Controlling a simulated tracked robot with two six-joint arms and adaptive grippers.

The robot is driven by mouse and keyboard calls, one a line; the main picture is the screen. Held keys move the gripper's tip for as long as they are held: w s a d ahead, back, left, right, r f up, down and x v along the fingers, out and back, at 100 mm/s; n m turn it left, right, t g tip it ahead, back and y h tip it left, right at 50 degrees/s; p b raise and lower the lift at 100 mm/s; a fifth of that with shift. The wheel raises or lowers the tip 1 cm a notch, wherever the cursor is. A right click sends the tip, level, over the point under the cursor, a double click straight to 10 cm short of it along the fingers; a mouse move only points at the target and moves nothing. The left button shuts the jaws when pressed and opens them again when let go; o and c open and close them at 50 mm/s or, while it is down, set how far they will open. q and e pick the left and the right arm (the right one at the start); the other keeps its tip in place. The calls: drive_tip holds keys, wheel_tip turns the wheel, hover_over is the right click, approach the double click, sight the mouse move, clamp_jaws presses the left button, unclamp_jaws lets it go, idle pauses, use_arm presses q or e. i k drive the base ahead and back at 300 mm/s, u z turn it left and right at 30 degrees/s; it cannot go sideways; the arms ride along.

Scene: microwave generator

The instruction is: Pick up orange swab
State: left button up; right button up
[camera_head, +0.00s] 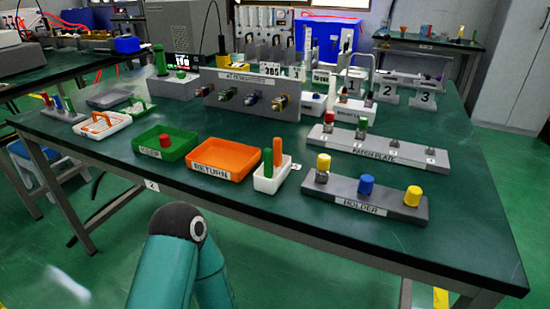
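An orange swab (277,151) stands upright in a small white holder (265,186) near the front edge of the green table. A green swab (267,164) stands beside it in the same holder. The lower part of both swabs is hidden inside the holder. A teal arm of mine with a dark joint shows at the bottom of the head view, in front of the table. Neither of my grippers is in view.
Left of the holder are an orange RETURN tray (221,178) and a green tray (142,153) holding a red piece (165,140). Right of it is the grey HOLDER block (340,207) with yellow and blue caps. A panel with knobs (240,112) stands behind. The table's right front is bare.

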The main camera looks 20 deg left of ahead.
sight(277, 142)
drive_tip(key=z, duration=0.05)
drive_tip(key=k, duration=0.45)
drive_tip(key=u, duration=1.35)
drive_tip(key=i, duration=0.1)
drive_tip(key=z, duration=2.9)
drive_tip(key=k, duration=0.8)
drive_tip(key=u, duration=1.15)
drive_tip(key=i, duration=1)
